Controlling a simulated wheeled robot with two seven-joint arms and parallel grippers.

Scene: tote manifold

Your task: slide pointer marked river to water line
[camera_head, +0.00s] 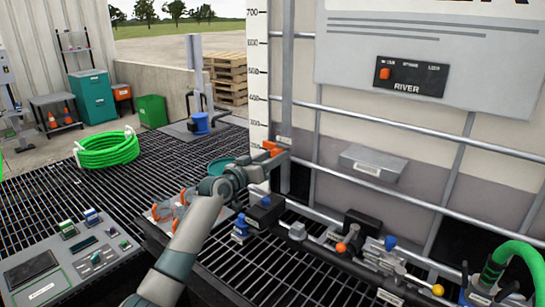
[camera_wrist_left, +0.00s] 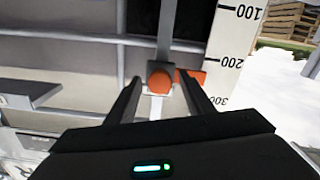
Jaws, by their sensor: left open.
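The orange pointer (camera_head: 272,151) sits low on a vertical rail beside the white numbered scale (camera_head: 257,70). In the left wrist view, upside down, its round orange knob (camera_wrist_left: 160,78) and orange tip (camera_wrist_left: 196,77) show; the tip reaches toward the scale (camera_wrist_left: 232,50) between 200 and 300. My left gripper (camera_wrist_left: 160,80) is open, a finger on each side of the knob; contact cannot be told. In the head view my left gripper (camera_head: 264,162) is small and partly hidden against the pointer. The tote wall has a darker lower band (camera_head: 420,190). My right gripper is out of view.
A panel labelled RIVER (camera_head: 408,88) with an orange switch is on the tote. Horizontal bars (camera_head: 400,120) and a grey box (camera_head: 373,163) stand near the rail. A pipe manifold with valves (camera_head: 350,250) runs below. A control console (camera_head: 70,265) is at lower left.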

